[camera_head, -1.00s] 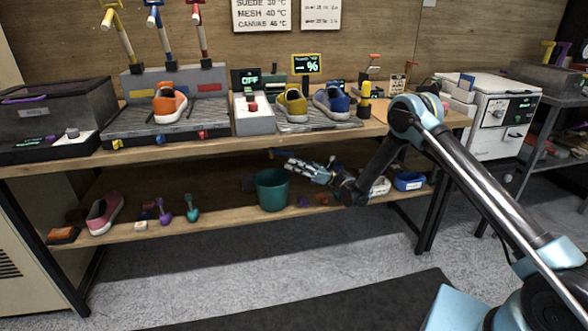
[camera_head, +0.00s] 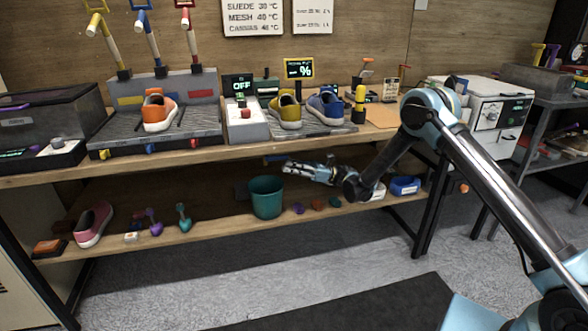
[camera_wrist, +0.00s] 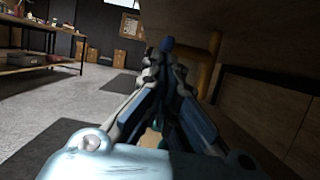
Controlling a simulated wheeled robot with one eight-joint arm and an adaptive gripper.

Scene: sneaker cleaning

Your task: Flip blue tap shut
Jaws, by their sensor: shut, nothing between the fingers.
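A small blue piece (camera_head: 275,159), which looks like the blue tap, hangs under the bench top above the teal bucket (camera_head: 267,197). In the wrist view a blue lever-like part (camera_wrist: 168,44) shows just beyond my fingertips, near a brown-yellow pipe (camera_wrist: 212,68). My gripper (camera_head: 288,168) is shut and empty, under the bench top, pointing left. Its tips are close to the blue piece; I cannot tell whether they touch. In the wrist view my shut fingers (camera_wrist: 160,68) hide part of the area around the lever.
The bench top (camera_head: 240,150) is close above my gripper and the lower shelf (camera_head: 225,223) is below. A blue knob (camera_head: 150,148) is on the sneaker tray's front. A pink shoe (camera_head: 93,224) and small tools lie on the shelf's left.

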